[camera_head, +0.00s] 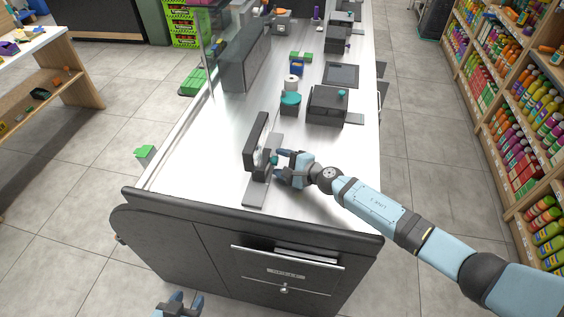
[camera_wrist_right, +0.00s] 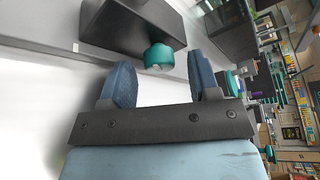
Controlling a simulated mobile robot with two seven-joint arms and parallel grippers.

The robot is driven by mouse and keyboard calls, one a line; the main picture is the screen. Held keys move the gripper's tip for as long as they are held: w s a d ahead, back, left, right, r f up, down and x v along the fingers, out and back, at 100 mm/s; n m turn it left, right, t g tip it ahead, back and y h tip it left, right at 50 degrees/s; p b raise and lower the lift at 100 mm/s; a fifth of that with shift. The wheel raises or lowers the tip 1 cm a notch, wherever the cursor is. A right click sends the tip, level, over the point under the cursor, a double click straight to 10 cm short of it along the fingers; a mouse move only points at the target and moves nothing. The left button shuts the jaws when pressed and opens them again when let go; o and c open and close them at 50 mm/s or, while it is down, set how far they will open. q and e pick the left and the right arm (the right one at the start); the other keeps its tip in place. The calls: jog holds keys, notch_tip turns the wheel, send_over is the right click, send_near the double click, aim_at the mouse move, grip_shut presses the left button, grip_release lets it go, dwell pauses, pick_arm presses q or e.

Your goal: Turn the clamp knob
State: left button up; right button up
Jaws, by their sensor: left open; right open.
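The clamp (camera_head: 256,143) is a dark upright block on a grey base plate (camera_head: 256,194) on the white counter. Its teal clamp knob (camera_head: 274,160) faces right, towards my right gripper (camera_head: 281,163). In the right wrist view the knob (camera_wrist_right: 159,57) sticks out from the dark block (camera_wrist_right: 135,25). There it appears centred between the tips of my right gripper (camera_wrist_right: 160,66), which is open; I cannot tell whether the tips reach past it. My left gripper (camera_head: 180,303) is open and empty at the bottom edge, low in front of the counter.
A dark flat panel (camera_head: 341,74) lies further back. The counter (camera_head: 200,150) left of the clamp is clear. Stocked shelves (camera_head: 510,120) line the right.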

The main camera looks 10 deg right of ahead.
jog(key=c, duration=0.9)
